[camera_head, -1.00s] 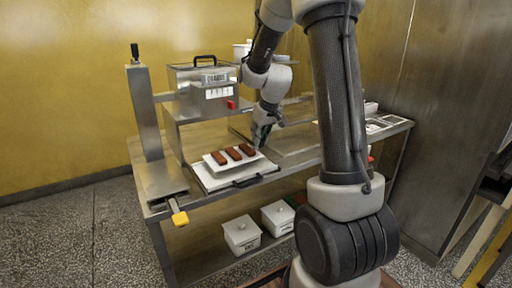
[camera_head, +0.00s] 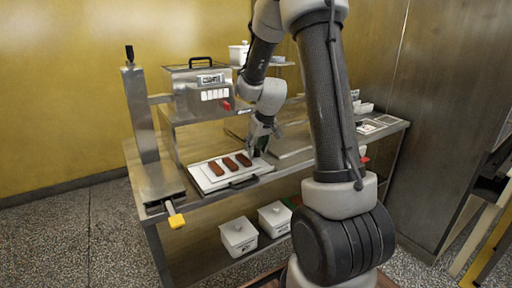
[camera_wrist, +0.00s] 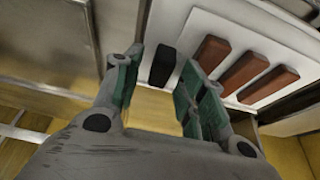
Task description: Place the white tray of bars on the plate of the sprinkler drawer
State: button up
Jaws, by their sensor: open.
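The white tray (camera_head: 222,167) with three brown bars (camera_head: 229,164) lies flat on the pale plate (camera_head: 204,187) of the pulled-out sprinkler drawer. Its bars also show in the wrist view (camera_wrist: 242,72). My gripper (camera_head: 259,151) is low at the tray's right end. In the wrist view my gripper (camera_wrist: 152,88) has its green-padded fingers spread apart. A black block at the tray's end (camera_wrist: 163,65) shows between and beyond the fingers, with gaps on both sides. The contact under the tray is hidden.
The metal sprinkler machine (camera_head: 207,90) stands behind the drawer. A black drawer handle (camera_head: 243,182) is at the front. White lidded tubs (camera_head: 239,236) sit on the lower shelf. The bench right of my gripper has bare room.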

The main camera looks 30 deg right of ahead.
jog(key=v, duration=1.1)
jog(key=s+a+r, duration=0.2)
jog(key=s, duration=0.7)
jog(key=s+a+r, duration=0.2)
jog(key=s+a, duration=0.1)
jog(key=s, duration=0.6)
jog(key=s+a+r, duration=0.2)
jog(key=s, duration=0.7)
jog(key=shift+a+r, duration=0.15)
jog(key=shift+a, duration=0.05)
jog(key=shift+w, duration=0.1)
